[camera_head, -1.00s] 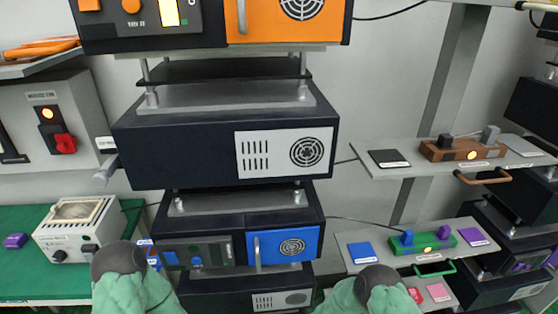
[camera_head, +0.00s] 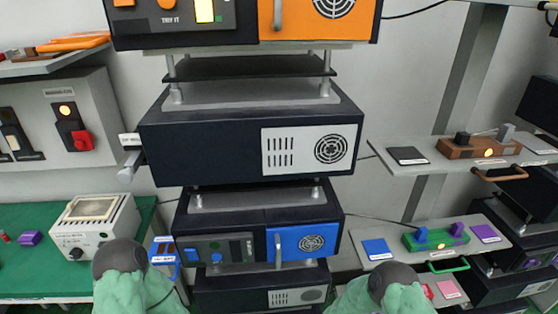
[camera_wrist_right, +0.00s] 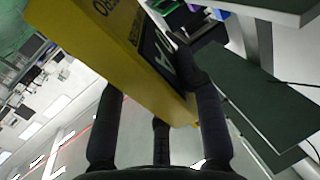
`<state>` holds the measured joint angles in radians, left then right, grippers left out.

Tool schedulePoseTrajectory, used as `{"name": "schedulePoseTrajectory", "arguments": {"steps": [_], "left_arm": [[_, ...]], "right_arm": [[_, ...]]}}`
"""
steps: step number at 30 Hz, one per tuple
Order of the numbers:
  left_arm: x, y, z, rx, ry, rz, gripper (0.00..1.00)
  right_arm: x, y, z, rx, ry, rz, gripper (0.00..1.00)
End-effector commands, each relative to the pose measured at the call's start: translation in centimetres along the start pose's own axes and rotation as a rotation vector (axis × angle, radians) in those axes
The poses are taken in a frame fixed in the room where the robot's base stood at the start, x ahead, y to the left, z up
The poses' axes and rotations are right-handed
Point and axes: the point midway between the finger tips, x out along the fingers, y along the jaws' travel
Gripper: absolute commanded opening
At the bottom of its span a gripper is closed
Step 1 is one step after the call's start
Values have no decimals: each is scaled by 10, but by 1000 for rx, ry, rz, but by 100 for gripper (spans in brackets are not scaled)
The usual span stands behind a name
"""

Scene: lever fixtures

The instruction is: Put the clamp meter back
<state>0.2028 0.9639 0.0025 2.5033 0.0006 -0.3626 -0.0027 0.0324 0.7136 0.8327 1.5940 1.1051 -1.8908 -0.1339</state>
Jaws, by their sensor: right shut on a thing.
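In the right wrist view, my right gripper (camera_wrist_right: 155,88) is shut on a yellow, box-like thing (camera_wrist_right: 105,42), which looks like the clamp meter. It has dark lettering and a black panel with a white letter on one side. It lies tilted between the dark fingers, and its upper end runs out of the picture. The meter does not show in the head view. There, only green-sleeved parts of my arms show at the bottom edge, and neither gripper is visible.
A green bench (camera_head: 60,278) with a white meter box (camera_head: 93,226) stands at left. A rack of dark units (camera_head: 250,135) fills the middle. Grey shelves with a brown fixture (camera_head: 480,147) and a green fixture (camera_head: 436,240) are at right. A dark green panel (camera_wrist_right: 262,92) lies right of the held thing.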

Motion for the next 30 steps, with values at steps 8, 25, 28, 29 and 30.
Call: {"name": "schedulePoseTrajectory", "arguments": {"steps": [8, 25, 28, 29, 30], "left_arm": [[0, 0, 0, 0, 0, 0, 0], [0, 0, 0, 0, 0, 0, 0], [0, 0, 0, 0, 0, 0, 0], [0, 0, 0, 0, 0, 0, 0], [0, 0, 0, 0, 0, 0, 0]], "right_arm": [[2, -37, -23, 1, -2, -304, 0], [-82, -86, -78, 1, -11, -1002, 0], [-97, -87, -85, 1, -11, -1082, 0], [-101, -87, -86, 1, -12, -1100, 0], [-105, -86, -88, 0, -13, -1120, 0]]}}
